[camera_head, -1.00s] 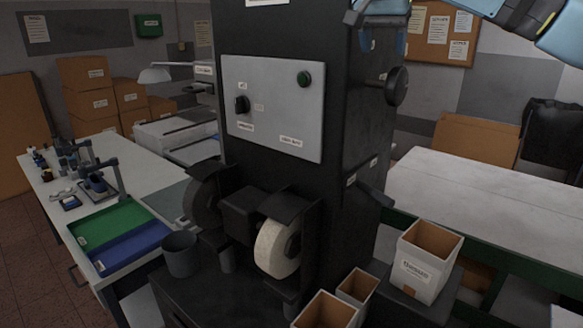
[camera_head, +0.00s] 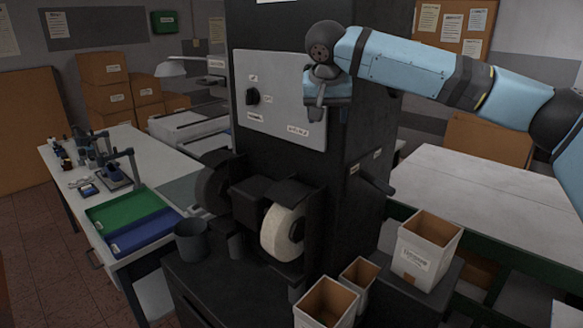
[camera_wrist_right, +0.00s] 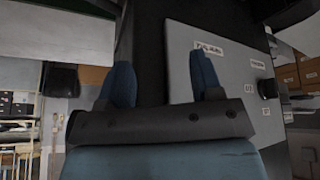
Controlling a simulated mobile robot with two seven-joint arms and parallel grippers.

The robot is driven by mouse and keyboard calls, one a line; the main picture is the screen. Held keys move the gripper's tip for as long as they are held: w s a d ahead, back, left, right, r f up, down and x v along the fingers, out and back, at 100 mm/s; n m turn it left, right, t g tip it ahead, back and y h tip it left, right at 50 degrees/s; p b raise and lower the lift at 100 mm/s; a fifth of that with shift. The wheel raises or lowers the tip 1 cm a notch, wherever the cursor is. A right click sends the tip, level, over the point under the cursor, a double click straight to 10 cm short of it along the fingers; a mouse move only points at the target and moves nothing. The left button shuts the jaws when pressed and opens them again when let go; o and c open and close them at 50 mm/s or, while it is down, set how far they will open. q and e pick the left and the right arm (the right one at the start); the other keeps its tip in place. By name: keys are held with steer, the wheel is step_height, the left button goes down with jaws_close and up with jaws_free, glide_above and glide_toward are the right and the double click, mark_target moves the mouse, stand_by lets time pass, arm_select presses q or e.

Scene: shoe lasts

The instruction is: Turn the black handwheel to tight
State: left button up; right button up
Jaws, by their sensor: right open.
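The black handwheel, seen earlier on the right side face of the dark machine (camera_head: 352,225), is now hidden behind my right arm. I cannot make it out in the wrist view. My right gripper (camera_head: 317,117) points downward in front of the upper right part of the machine's grey panel (camera_head: 283,73). It covers the spot of the green button. In the right wrist view its two blue fingers (camera_wrist_right: 162,62) are apart with nothing between them. The machine's dark body and the panel (camera_wrist_right: 190,70) lie beyond them. My left gripper is not in view.
A black knob (camera_head: 252,96) sits on the panel. Below are a pale grinding wheel (camera_head: 282,232) and open cartons (camera_head: 427,250). A dark lever (camera_head: 377,180) sticks out of the side face. A pale bench (camera_head: 480,205) stands at the right.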

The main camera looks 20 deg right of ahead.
steer(key=a+f+n+y, duration=0.2)
steer(key=a+f+n, duration=0.1)
steer(key=a+f, duration=0.5)
step_height(320, 180, down, 4)
steer(key=shift+w+r+t, duration=0.1)
steer(key=shift+w+t, duration=0.2)
steer(key=shift+t, duration=0.1)
steer(key=shift+a, duration=0.1)
steer(key=s+a+f+n+t+y, duration=0.1)
steer(key=s+a+f+n+y, duration=0.2)
steer(key=a+f, duration=0.45)
steer(key=s+a+f+n+y, duration=0.15)
steer(key=s+a+f, duration=0.3)
steer(key=f, duration=0.55)
steer(key=s+a+f+n+t+y, duration=0.1)
steer(key=s+a+f+y, duration=0.25)
steer(key=a+f, duration=0.4)
steer(key=s+d+f+t+h, duration=0.1)
steer(key=s+d+f, duration=0.4)
steer(key=s, duration=0.4)
steer(key=s+d+f+t+h, duration=0.1)
steer(key=s+d+f, duration=0.4)
steer(key=s+f, duration=0.3)
steer(key=s+d+f+t+h, duration=0.2)
steer(key=s+d+f, duration=0.4)
steer(key=s, duration=0.4)
steer(key=shift+f, duration=0.3)
